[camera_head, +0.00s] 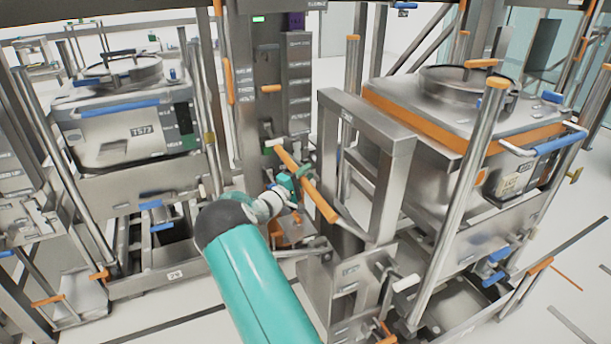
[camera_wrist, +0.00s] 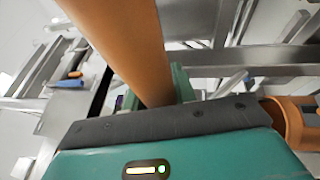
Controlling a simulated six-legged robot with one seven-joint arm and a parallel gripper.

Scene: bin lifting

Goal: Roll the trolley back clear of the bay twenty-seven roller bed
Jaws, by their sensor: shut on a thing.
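A steel trolley (camera_head: 385,118) with an upright rectangular frame stands at centre right. Its orange handle (camera_head: 318,200) slants down to the right on the near-left side. My gripper (camera_head: 291,184) is shut around the upper-middle part of this handle. In the wrist view the orange handle (camera_wrist: 125,38) runs down between the green fingers of my gripper (camera_wrist: 152,92); the fingertips are partly hidden. A steel bin (camera_head: 410,100) with an orange band and round lid sits at the right, partly behind the trolley. I cannot read a twenty-seven label or make out the rollers.
Another bin (camera_head: 125,130) marked T573 sits in a rack at the left, above a small plate reading 29. A steel column (camera_head: 262,90) stands behind my gripper. Orange-capped posts (camera_head: 462,190) flank the right bin. White floor (camera_head: 540,320) shows at the lower right.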

